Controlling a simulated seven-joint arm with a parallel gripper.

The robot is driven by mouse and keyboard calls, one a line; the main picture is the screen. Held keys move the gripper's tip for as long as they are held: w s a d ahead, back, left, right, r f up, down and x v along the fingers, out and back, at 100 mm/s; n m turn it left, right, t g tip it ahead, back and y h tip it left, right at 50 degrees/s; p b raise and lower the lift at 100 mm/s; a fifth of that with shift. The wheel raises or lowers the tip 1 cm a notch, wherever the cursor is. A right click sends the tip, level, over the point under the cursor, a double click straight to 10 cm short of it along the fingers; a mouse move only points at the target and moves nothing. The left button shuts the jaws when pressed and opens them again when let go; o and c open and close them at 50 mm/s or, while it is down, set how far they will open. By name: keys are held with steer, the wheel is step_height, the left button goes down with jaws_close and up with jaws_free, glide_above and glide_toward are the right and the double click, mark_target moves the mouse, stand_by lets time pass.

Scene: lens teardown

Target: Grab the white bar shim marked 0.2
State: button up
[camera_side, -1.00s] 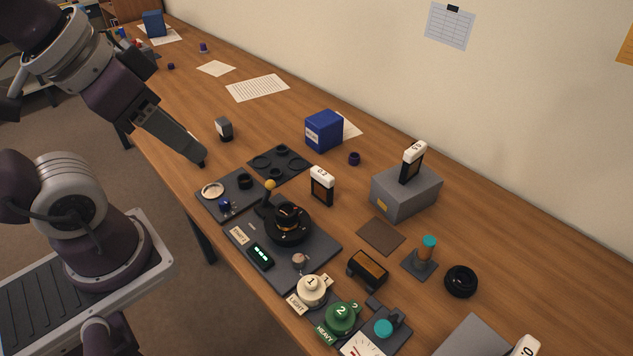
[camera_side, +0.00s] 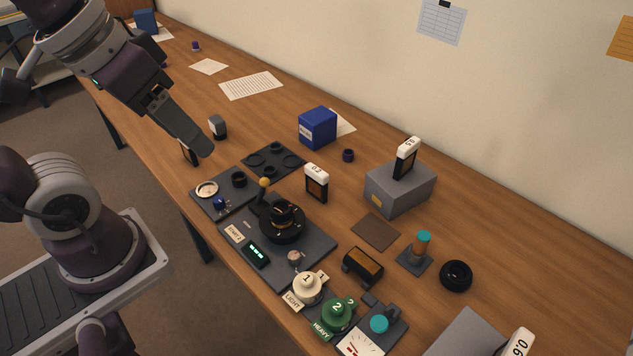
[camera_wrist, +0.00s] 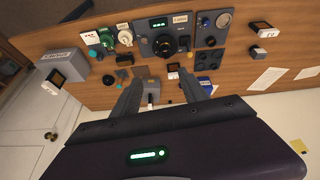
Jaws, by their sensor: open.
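A dark shim with a white top bar (camera_side: 316,170), whose small mark seems to read 0.2, stands upright on the table behind the black dial plate. It also shows in the wrist view as a small white-and-dark piece (camera_wrist: 173,72). My gripper (camera_side: 206,152) is in the air at the left in the side view, well away from that shim. In the wrist view its two fingers (camera_wrist: 160,92) are apart with nothing held between them. A similar white-topped shim (camera_side: 407,158) stands on a grey box, its mark hard to read.
The grey box (camera_side: 390,198) and the blue box (camera_side: 317,130) stand near the upright shim. A lens plate (camera_side: 313,252), a teal-topped post (camera_side: 421,250) and green weight (camera_side: 338,316) are in front. Another white-topped shim (camera_side: 518,343) is at lower right.

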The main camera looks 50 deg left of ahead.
steer(key=w+f+n+g+h, duration=0.35)
steer(key=w+n, duration=0.25)
steer(key=w, duration=0.6)
steer(key=n+t+h, duration=0.1)
steer(key=n+h, duration=0.8)
steer(key=n, duration=0.4)
glide_toward(314, 169)
steer(key=d+f, duration=0.1)
steer(key=d, duration=0.1)
steer(key=x, duration=0.6)
steer(key=shift+w+d+f, duration=0.1)
steer(key=shift+w+d, duration=0.1)
steer(key=shift+w, duration=0.1)
steer(key=shift+d+f, duration=0.1)
steer(key=shift+d, duration=0.05)
jaws_close()
